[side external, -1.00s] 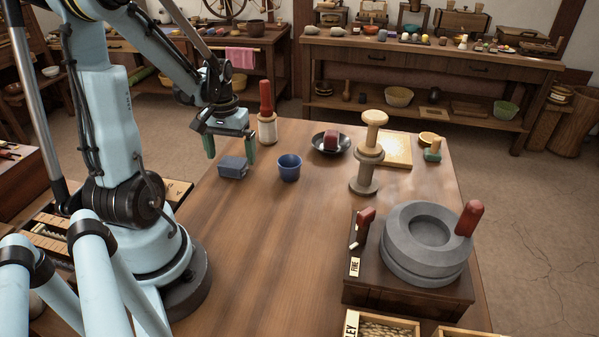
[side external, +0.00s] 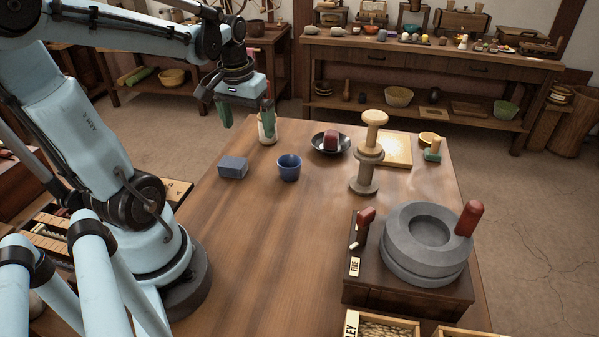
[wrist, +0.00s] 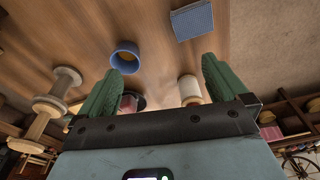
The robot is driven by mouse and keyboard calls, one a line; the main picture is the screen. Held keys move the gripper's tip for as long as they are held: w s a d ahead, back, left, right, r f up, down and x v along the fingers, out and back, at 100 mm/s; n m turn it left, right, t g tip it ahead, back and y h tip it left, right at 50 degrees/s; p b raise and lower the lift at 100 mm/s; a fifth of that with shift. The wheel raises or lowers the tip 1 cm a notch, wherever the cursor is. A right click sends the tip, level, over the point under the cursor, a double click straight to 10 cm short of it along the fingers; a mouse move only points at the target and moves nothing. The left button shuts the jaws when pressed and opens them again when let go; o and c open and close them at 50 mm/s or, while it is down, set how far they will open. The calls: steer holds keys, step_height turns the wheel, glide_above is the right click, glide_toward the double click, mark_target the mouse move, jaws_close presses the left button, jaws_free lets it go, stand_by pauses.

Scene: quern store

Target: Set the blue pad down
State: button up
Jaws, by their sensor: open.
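The blue pad (side external: 233,167), a small blue block, lies flat on the wooden table (side external: 285,240) near its left edge. It also shows at the top of the wrist view (wrist: 192,20), beyond my fingertips. My gripper (side external: 247,118) is raised above the far left part of the table, behind and above the pad and apart from it. Its two green fingers are spread and hold nothing; in the wrist view, bare table shows between the fingertips (wrist: 160,66).
A blue cup (side external: 289,168) stands right of the pad. A white-bodied, red-handled tool (side external: 268,132) stands partly hidden behind my gripper. A dark dish (side external: 318,148) with a reddish block, a wooden spindle (side external: 366,170) and a stone quern (side external: 425,240) stand farther right. The front middle is clear.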

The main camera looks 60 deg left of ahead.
steer(key=w+d+m+t, duration=0.1)
steer(key=d+m+t, duration=0.2)
steer(key=d, duration=0.6)
steer(key=w+d+m+t+h, duration=0.1)
steer(key=w+d+m+t, duration=0.1)
steer(key=d, duration=0.7)
steer(key=shift+w+r+m+t, duration=0.25)
steer(key=shift+r+m+t, duration=0.15)
steer(key=shift+m, duration=0.5)
